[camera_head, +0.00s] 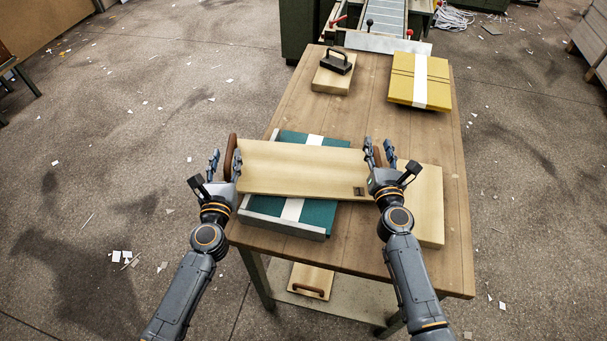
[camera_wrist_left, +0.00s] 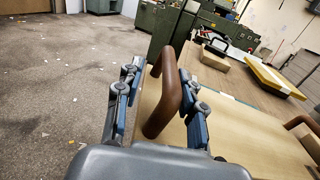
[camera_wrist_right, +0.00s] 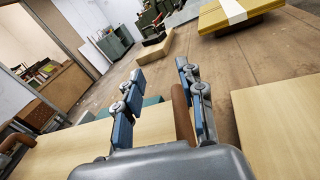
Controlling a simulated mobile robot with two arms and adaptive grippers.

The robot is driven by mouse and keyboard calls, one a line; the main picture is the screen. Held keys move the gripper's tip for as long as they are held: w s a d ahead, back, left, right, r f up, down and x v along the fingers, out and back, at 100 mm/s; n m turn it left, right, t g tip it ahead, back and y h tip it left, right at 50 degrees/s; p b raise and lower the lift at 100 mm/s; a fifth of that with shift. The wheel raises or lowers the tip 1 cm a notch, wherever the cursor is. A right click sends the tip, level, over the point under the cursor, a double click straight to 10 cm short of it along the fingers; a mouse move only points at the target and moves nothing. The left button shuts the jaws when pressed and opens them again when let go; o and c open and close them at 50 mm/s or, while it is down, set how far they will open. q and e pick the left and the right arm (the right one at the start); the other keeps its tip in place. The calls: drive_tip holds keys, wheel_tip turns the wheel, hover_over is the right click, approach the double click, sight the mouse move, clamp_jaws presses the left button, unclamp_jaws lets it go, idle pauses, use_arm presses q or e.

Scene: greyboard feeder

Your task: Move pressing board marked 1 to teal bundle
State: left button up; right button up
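The pale wooden pressing board (camera_head: 290,168) with brown end handles lies crosswise over the teal bundle (camera_head: 318,214); a small dark mark, too small to read, is near its right end. I cannot tell whether board and bundle touch. The bundle has a white band and a grey tray-like edge in front. My left gripper (camera_head: 226,165) is open, its fingers either side of the left handle (camera_wrist_left: 168,95), with a gap showing. My right gripper (camera_head: 379,155) is open at the right handle (camera_wrist_right: 183,112), which is close to one finger and apart from the other.
Another pale board (camera_head: 425,210) lies at the table's right, partly under the held-over board's end. A yellow bundle (camera_head: 402,82) and a block with a black handle (camera_head: 333,78) stand at the back. A handled board (camera_head: 311,279) is on the lower shelf. The wooden table (camera_head: 365,100) is clear mid-back.

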drive_tip(key=shift+s, duration=0.15)
use_arm(q)
drive_tip(key=s, duration=0.9)
drive_tip(key=shift+s, duration=0.35)
use_arm(e)
drive_tip(key=s, duration=1.2)
drive_tip(key=shift+w, duration=0.1)
